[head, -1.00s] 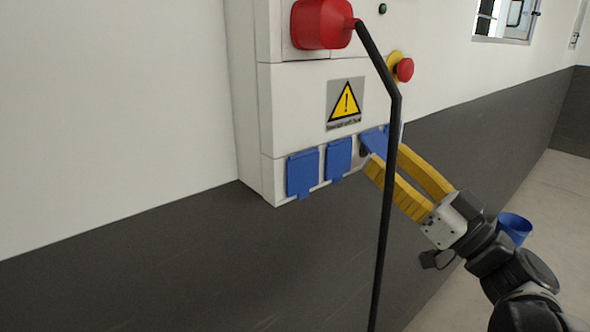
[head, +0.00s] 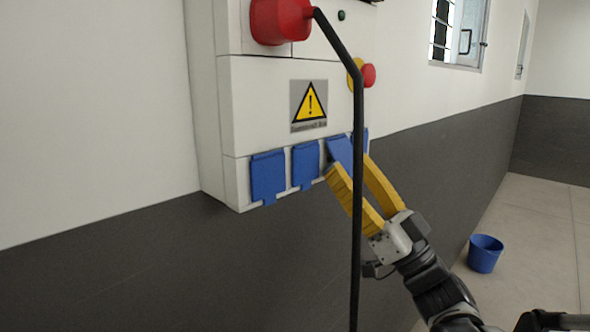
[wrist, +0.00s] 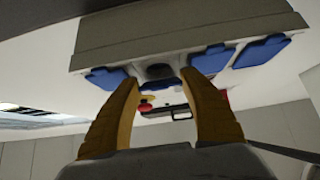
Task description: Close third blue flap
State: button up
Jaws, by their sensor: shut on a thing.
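A row of blue flaps runs along the bottom of the white wall box. The first flap (head: 268,177) and second flap (head: 305,166) hang flat over their sockets. The third blue flap (head: 340,150) is tilted out from the box, and a dark socket (wrist: 158,71) shows behind it in the wrist view. My gripper (head: 350,164) has its yellow fingers on either side of this flap, shut on it. In the wrist view the flap (wrist: 160,84) shows as a blue strip between the fingertips. The fourth flap (wrist: 105,78) is beside the left finger; it is partly hidden in the head view.
A black bent bar (head: 358,215) crosses in front of the box and partly hides the flaps. A blue bucket (head: 485,254) stands on open floor at the right.

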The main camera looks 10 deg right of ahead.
jog(key=shift+r, duration=0.1)
jog(key=o, duration=1.4)
jog(key=shift+o, duration=0.2)
jog(key=v, duration=1.2)
